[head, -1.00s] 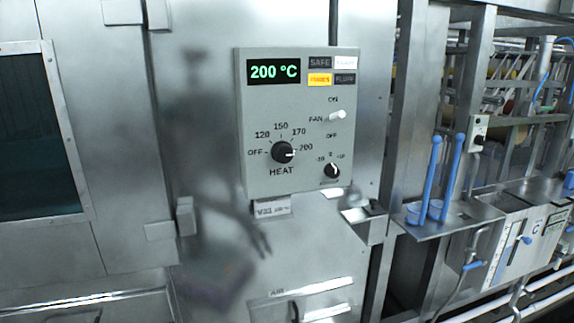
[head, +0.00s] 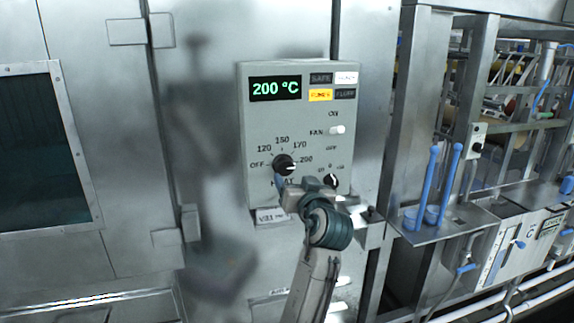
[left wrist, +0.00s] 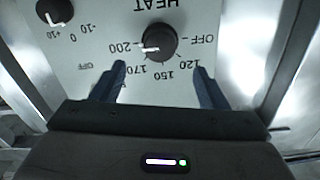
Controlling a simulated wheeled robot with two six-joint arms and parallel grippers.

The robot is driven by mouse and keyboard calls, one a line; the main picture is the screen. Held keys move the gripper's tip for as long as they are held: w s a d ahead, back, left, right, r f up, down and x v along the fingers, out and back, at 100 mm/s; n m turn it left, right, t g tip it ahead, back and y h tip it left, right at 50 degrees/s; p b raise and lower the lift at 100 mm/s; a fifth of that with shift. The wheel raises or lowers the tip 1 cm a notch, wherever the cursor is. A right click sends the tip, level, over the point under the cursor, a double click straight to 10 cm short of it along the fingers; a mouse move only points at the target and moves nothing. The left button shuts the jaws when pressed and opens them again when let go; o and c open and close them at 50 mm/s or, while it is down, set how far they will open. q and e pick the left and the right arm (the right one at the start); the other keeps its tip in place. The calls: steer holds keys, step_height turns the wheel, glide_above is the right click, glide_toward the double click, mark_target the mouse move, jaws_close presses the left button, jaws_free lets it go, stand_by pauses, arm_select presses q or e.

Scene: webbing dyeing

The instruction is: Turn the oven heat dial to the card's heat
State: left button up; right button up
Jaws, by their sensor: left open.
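The black heat dial (head: 283,165) is on the grey oven control panel (head: 315,112). Its white pointer is at 200, and the green display (head: 275,88) reads 200 °C. My left gripper (head: 283,180) is just below the dial in the head view and partly covers the HEAT label. In the left wrist view my left gripper (left wrist: 165,68) is open, its blue fingers spread toward either side of the dial (left wrist: 160,42). Nothing is between the fingers' tips and I see no contact. No readable heat card is in view. My right gripper is not in view.
A smaller black knob (head: 330,181) sits close right of my gripper, and the white fan switch (head: 337,130) is above it. The yellow FUMES lamp (head: 320,95) is lit. A shelf (head: 425,228) with blue-handled tools juts out at right.

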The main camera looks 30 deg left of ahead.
mark_target(286, 168)
arm_select(q)
steer(key=p+x, duration=0.3)
steer(key=x, duration=0.4)
steer(key=shift+w+a+r+p, duration=0.1)
steer(key=shift+r+p, duration=0.05)
steer(key=shift+p, duration=0.15)
steer(key=shift+w+a, duration=0.25)
steer(key=shift+w+a+f, duration=0.1)
steer(key=shift+a+f, duration=0.05)
steer(key=shift+f, duration=0.05)
steer(key=c, duration=1)
